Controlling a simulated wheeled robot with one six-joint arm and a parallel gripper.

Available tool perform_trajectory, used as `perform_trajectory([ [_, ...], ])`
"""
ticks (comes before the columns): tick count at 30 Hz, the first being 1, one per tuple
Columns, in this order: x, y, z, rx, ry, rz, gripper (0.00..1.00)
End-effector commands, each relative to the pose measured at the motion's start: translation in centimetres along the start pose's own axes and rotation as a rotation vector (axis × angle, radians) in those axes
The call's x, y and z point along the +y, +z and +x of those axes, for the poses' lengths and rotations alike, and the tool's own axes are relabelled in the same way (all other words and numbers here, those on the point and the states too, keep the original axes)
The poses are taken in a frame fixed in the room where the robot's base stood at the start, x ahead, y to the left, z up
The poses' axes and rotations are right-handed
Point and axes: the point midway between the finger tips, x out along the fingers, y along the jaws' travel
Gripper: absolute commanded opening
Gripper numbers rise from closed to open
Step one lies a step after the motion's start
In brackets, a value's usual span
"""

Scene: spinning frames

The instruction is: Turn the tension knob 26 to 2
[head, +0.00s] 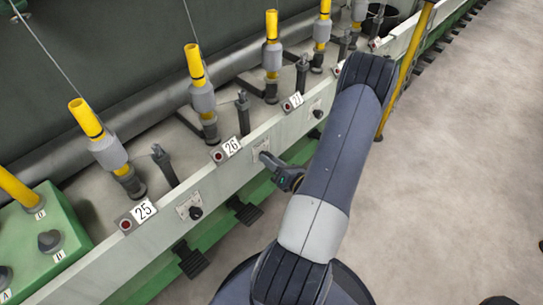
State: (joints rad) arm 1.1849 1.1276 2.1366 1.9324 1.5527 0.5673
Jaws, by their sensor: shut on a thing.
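The tension knob 26 sits on the pale front rail, below and right of the "26" label (231,146). Part of its light dial plate (261,148) shows, but the knob itself is hidden behind my gripper. My gripper (272,160) is at the dial, shut on the knob as far as I can see. My arm reaches it from the lower right. The number the knob points to cannot be read.
Knob 25 (196,213) is on the rail to the left, and knob 27 (317,114) is to the right, near my arm. Yellow bobbins (202,76) stand behind the rail. Black pedals (190,259) stick out below it. A yellow post (403,75) stands right of my arm.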

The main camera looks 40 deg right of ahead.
Motion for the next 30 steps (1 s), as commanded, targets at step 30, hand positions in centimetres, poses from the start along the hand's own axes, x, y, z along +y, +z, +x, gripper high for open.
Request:
perform_trajectory([
  [30, -0.03, 0.25, -0.02, 0.061, 0.011, 0.797, 0.08],
])
